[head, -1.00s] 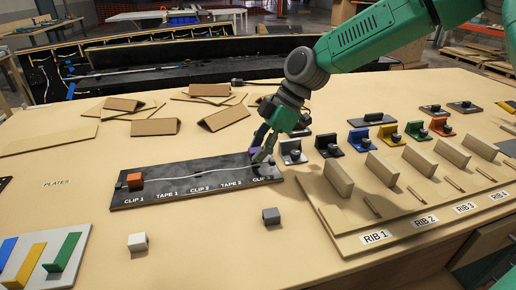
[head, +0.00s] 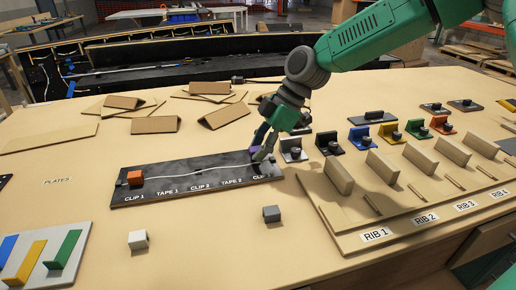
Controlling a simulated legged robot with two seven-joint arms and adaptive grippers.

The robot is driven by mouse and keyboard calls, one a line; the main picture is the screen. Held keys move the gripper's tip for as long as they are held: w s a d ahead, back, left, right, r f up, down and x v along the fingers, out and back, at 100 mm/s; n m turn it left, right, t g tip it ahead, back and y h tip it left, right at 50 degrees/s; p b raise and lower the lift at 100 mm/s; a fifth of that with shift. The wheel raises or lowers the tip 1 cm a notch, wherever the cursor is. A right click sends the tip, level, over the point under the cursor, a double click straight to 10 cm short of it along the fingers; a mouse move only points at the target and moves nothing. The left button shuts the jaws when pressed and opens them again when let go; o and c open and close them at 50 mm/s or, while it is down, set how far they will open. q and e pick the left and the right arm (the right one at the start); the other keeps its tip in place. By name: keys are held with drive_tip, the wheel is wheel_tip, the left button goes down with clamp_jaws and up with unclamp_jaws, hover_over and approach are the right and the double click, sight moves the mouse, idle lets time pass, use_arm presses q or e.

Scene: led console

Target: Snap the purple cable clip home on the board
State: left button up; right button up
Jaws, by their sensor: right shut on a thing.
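The black board (head: 150,190) lies on the table, with printed labels for clips and tapes and a pale cable (head: 196,171) running along it. An orange clip (head: 135,178) sits at its left end. The purple cable clip (head: 255,152) is at the board's right end, at the last clip label. My right gripper (head: 262,156) comes down from above and is shut on the purple clip, which its fingers partly hide. Whether the clip is fully seated cannot be told. My left gripper is not in view.
A white block (head: 138,239) and a grey block (head: 271,214) lie in front of the board. Coloured brackets (head: 360,138) and a rib panel (head: 345,240) with upright wooden ribs stand to the right. Cardboard pieces (head: 224,117) lie behind. Coloured plates (head: 66,248) are at front left.

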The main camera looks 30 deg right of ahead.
drive_tip(key=shift+s+f+b, duration=0.1)
drive_tip(key=shift+f+b, duration=0.2)
drive_tip(key=shift+f, duration=0.65)
idle(0.9)
drive_tip(key=o, duration=0.9)
drive_tip(key=v, duration=1.2)
